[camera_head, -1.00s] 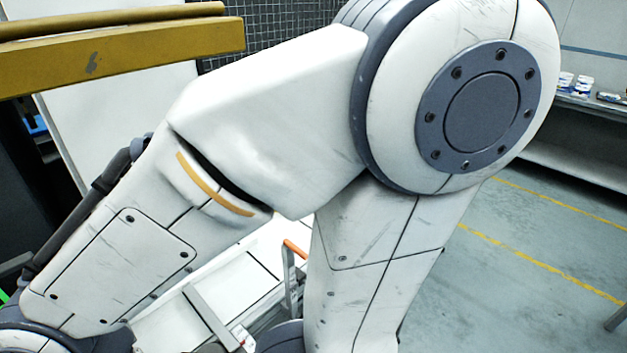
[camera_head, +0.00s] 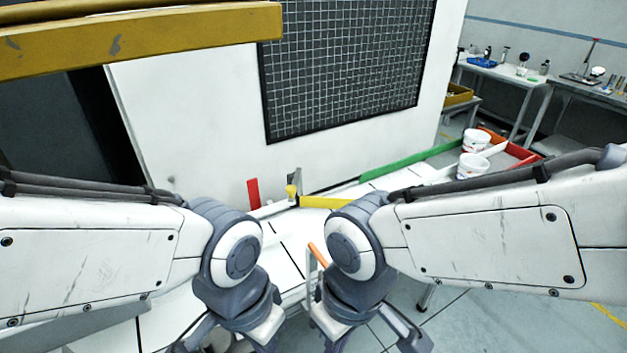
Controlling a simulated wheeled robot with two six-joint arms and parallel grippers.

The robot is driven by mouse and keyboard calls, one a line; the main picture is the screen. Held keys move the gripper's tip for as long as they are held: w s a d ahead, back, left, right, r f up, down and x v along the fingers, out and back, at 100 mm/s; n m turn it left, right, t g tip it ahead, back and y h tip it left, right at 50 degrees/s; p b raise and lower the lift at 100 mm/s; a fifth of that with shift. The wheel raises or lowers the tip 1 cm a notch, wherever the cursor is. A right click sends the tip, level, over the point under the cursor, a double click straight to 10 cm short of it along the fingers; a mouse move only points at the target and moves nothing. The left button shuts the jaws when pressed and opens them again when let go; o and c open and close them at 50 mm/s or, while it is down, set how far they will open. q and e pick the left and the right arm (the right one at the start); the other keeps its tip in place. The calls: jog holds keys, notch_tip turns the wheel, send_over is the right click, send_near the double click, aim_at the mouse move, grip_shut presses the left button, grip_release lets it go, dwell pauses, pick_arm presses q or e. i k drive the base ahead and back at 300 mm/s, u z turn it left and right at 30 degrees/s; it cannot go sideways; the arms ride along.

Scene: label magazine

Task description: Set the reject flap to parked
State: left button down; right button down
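I cannot tell for sure which part is the reject flap. On the white bench (camera_head: 285,262) between my arms stand an upright red plate (camera_head: 253,193), a yellow bar (camera_head: 325,202) with a small yellow funnel-shaped piece (camera_head: 291,191) at its left end, and an orange-topped handle (camera_head: 318,254). My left gripper (camera_head: 228,345) points down at the lower edge, left of the handle, fingers spread. My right gripper (camera_head: 370,338) points down just right of the handle, fingers spread. Both fingertip areas are partly cut off; I see nothing held.
A long green strip (camera_head: 410,160) runs right along the bench to white tubs (camera_head: 474,151) and a red-edged tray (camera_head: 520,151). A dark grid panel (camera_head: 345,75) stands behind. A thick yellow beam (camera_head: 140,40) crosses the upper left. Side tables with small items stand far right.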

aim_at(328, 202)
jog(key=k, duration=0.45)
jog(key=u, duration=1)
jog(key=i, duration=0.95)
jog(key=z, duration=1.65)
